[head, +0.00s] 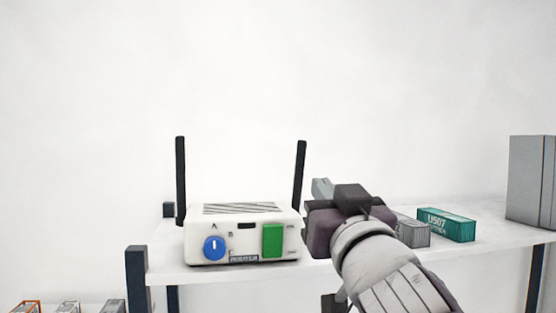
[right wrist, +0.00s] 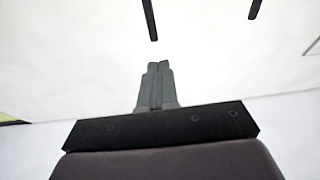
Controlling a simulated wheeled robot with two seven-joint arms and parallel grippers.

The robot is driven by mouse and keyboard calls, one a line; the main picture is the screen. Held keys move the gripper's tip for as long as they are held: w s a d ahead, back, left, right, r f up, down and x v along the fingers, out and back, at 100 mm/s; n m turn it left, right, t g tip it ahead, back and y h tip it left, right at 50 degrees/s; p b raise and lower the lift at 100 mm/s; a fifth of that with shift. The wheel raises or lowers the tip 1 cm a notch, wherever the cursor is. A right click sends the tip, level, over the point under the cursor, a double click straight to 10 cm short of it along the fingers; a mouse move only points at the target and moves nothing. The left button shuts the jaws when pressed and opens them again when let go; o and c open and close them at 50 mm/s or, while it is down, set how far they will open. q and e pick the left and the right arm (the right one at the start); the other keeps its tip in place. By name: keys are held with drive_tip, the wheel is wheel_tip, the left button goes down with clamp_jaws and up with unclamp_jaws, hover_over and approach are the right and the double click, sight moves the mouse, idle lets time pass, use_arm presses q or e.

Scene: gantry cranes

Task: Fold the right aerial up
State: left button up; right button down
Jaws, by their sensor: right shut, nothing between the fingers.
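The white router (head: 215,255) stands on a shelf in the head view, with a blue knob (head: 214,247) and a green switch (head: 272,240) on its front. Its right aerial (head: 300,170) is a thin black rod standing nearly upright, its foot behind the router's right rear. The left aerial (head: 180,180) also stands upright. My right gripper (head: 321,188) is just right of the right aerial, with a visible gap; its wrist hides part of the shelf. In the right wrist view my right gripper (right wrist: 157,66) is shut and empty. My left gripper is out of view.
The white shelf (head: 185,268) carries a grey container (head: 413,232) and a teal container (head: 446,225) right of my wrist. A tall grey box (head: 532,180) stands at the far right. Two dark rods, perhaps the aerials, show atop the wrist view. Space above the router is clear.

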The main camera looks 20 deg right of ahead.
drive_tip(key=w+d, duration=0.1)
drive_tip(key=d, duration=0.2)
approach(301, 153)
drive_tip(key=a+x, duration=0.1)
drive_tip(key=x, duration=0.2)
drive_tip(key=w+d, duration=0.1)
drive_tip(key=w+d+r, duration=0.1)
drive_tip(key=shift+w+d+r+p, duration=0.1)
drive_tip(key=shift+w+p, duration=0.25)
drive_tip(key=shift+w, duration=0.25)
drive_tip(key=shift+w+a+r, duration=0.1)
drive_tip(key=shift+w+a, duration=0.05)
drive_tip(key=shift+a, duration=0.1)
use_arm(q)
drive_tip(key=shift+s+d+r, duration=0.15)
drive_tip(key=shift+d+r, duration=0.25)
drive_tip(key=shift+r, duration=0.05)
